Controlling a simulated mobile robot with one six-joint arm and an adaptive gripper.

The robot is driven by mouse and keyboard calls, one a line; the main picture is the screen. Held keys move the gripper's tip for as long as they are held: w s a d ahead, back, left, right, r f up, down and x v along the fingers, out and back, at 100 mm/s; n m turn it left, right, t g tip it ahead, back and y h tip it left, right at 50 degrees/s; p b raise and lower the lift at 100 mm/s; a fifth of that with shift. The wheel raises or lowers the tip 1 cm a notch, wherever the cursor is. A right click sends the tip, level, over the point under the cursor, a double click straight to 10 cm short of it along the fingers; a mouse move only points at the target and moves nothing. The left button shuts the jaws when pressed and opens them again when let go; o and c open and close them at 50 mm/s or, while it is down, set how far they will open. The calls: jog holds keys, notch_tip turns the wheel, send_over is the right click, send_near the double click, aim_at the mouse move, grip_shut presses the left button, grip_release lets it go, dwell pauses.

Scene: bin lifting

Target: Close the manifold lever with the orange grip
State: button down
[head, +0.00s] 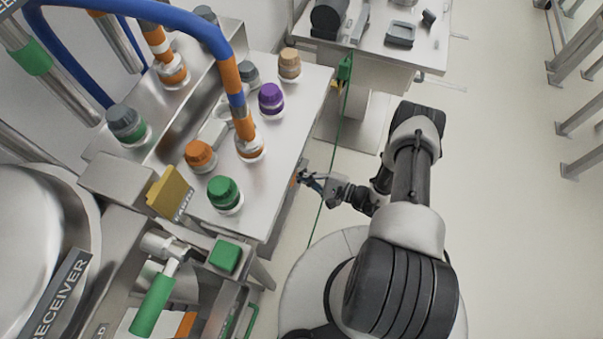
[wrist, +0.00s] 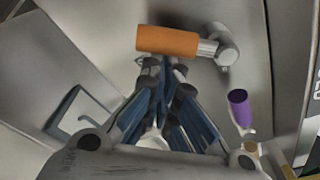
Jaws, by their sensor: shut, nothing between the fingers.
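The manifold lever's orange grip (wrist: 167,40) lies crosswise at the top centre of the wrist view. A metal fitting (wrist: 226,47) joins its right end. My gripper (wrist: 164,70) is shut and empty, with its fingertips just below the orange grip in the picture. I cannot tell whether they touch it. In the head view my gripper (head: 306,178) is beside the right side of the steel bench, below its top. The lever is mostly hidden there.
A purple grip (wrist: 239,108) stands right of my fingers in the wrist view. The steel bench top (head: 292,150) carries several capped bottles and a blue hose (head: 190,22). A second table (head: 430,55) stands behind. Open floor (head: 500,200) lies to the right.

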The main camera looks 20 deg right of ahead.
jog(key=s+a+r+m, duration=0.1)
jog(key=m, duration=0.1)
jog(key=s+r+m+g, duration=0.1)
jog(key=m, duration=0.1)
jog(key=s+a+r+m, duration=0.1)
jog(key=m, duration=0.2)
jog(key=shift+s+a+y, duration=0.3)
jog(key=shift+s+a, duration=0.05)
dwell(0.7)
